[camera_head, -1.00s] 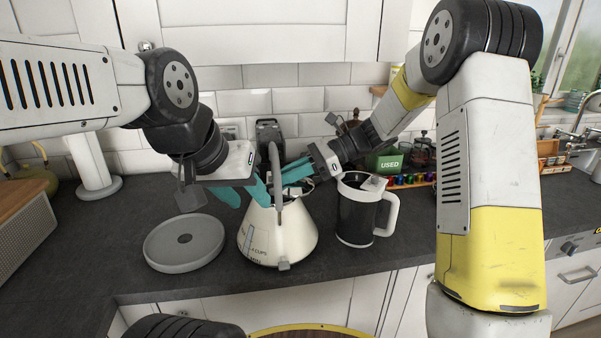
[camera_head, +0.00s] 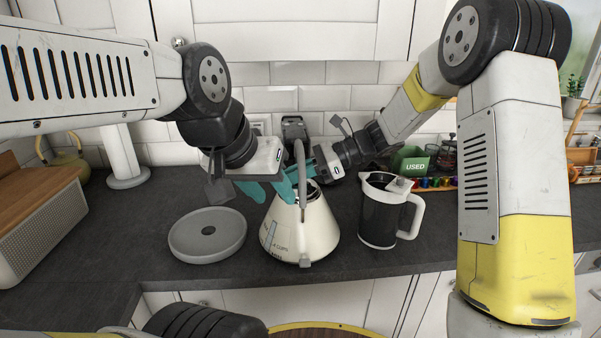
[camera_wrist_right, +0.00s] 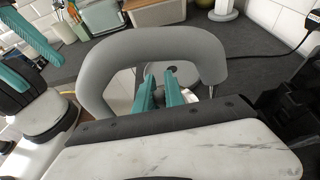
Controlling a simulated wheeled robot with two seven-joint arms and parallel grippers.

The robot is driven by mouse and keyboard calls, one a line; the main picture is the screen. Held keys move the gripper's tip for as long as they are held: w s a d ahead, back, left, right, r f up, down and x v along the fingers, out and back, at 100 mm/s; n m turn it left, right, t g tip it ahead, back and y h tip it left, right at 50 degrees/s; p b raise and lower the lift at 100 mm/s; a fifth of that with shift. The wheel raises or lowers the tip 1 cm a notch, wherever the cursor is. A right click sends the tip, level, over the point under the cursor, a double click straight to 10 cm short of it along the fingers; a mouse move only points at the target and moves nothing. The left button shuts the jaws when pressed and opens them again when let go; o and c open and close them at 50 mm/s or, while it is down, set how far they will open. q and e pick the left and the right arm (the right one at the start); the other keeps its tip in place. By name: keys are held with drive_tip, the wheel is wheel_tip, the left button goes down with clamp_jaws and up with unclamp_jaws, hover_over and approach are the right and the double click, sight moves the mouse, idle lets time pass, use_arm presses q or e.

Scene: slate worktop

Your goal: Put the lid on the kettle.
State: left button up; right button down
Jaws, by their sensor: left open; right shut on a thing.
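The cream, cone-shaped kettle (camera_head: 301,232) stands upright on the worktop, its grey handle (camera_head: 300,165) arching over the top. In the right wrist view the handle (camera_wrist_right: 150,38) fills the middle. My left gripper (camera_head: 268,190) is open in front of and left of the kettle's upper part, its teal fingers apart; I cannot tell whether they touch it. My right gripper (camera_wrist_right: 160,90) is shut at the kettle's top, its fingertips close together and seen through the handle's arch. The lid at its fingertips is hidden behind the handle and gripper body.
A grey round base (camera_head: 208,248) with a dark centre lies left of the kettle. A dark jug with a white handle (camera_head: 380,215) stands close on the right. A bread box (camera_head: 35,225) is at far left. The worktop's front edge is close in front of the kettle.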

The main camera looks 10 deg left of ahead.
drive_tip(key=shift+w+d+r, duration=0.1)
drive_tip(key=shift+d, duration=0.1)
idle(0.6)
drive_tip(key=shift+f, duration=0.35)
idle(1.5)
drive_tip(key=c, duration=1.3)
unclamp_jaws()
drive_tip(key=shift+c, duration=0.2)
drive_tip(key=shift+o, duration=0.4)
drive_tip(key=o, duration=0.3)
drive_tip(key=shift+d, duration=0.1)
drive_tip(key=shift+v, duration=4.4)
